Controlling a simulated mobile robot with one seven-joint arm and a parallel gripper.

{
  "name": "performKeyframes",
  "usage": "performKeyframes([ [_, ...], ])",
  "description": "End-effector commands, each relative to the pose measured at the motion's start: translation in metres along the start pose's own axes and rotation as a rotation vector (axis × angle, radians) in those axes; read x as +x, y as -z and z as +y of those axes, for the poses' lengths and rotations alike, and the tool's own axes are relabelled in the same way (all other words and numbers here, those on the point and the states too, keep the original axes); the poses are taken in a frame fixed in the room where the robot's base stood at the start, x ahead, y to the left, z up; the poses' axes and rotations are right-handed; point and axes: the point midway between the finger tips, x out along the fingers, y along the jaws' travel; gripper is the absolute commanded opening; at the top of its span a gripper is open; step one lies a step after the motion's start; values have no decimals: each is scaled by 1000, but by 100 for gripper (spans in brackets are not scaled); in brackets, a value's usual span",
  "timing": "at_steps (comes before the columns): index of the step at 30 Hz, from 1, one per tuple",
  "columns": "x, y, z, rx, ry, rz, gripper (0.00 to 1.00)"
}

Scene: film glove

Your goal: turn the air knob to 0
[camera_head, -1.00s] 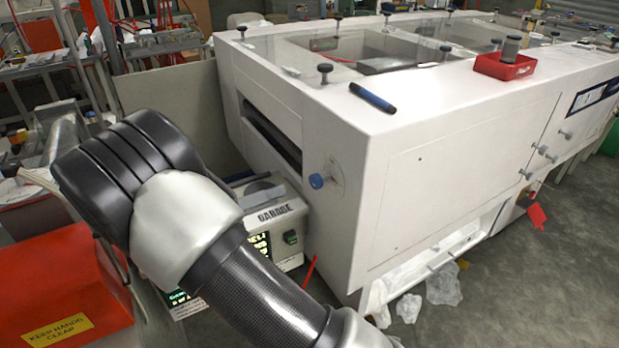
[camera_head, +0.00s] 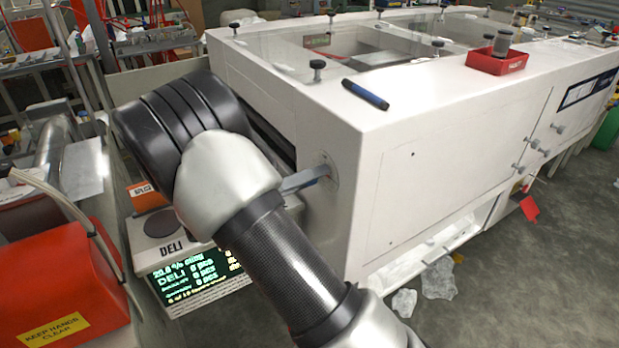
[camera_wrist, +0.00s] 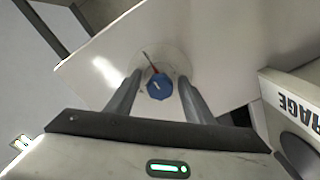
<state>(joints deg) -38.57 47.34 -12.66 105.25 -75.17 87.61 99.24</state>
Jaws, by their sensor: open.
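The blue air knob (camera_wrist: 159,87) sits on a round pale dial plate (camera_wrist: 173,64) on the white machine's end face. A thin red pointer runs from the knob toward the upper left in the wrist view. My gripper (camera_wrist: 160,76) is open, with one finger on each side of the knob and a visible gap to both. In the head view the dial plate (camera_head: 331,166) shows at the machine's corner, with a grey finger of my gripper in front of it. The knob is mostly hidden there, and my arm covers the rest of my gripper.
The white machine (camera_head: 440,150) fills the right. A blue marker (camera_head: 365,94) and a red tray (camera_head: 497,62) lie on its top. A scale with a lit display (camera_head: 198,275) stands below my arm.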

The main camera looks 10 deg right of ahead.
Motion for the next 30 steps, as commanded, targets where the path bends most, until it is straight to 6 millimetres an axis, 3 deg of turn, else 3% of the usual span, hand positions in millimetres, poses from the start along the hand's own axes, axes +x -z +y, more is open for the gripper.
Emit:
performKeyframes([
  [3,0,0,0,0,0,0,48],
  [11,0,0,0,0,-1,-1,6],
  [20,0,0,0,-35,-1,-1,7],
  [30,0,1,1,-254,-1,0,7],
])
